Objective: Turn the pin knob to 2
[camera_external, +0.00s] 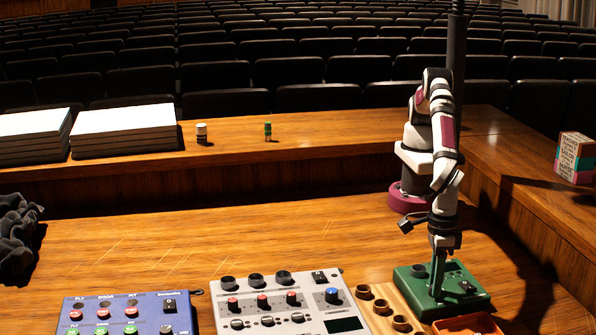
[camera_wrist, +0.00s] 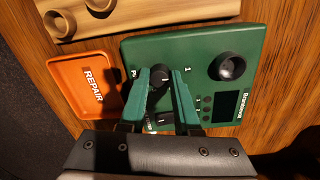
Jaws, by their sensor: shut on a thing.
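The green box (camera_external: 418,283) stands at the right of the desk under my arm, and fills the middle of the wrist view (camera_wrist: 200,50). A small black knob (camera_wrist: 157,76) on it sits between the tips of my gripper (camera_wrist: 163,80). I take it to be the pin knob. My gripper's two green fingers are shut on the knob, one on each side. A "1" is printed to the right of the knob; a label at its left is partly hidden by a finger. I cannot read the knob's setting. In the external view my gripper (camera_external: 437,280) points down onto the box.
A larger black knob (camera_wrist: 227,66) and a dark screen (camera_wrist: 231,107) are on the same box. An orange "REPAIR" tray (camera_wrist: 88,88) lies beside it. A wooden holder with round cups (camera_external: 382,307), a grey mixer (camera_external: 275,307) and a blue panel (camera_external: 125,315) stand to the left.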

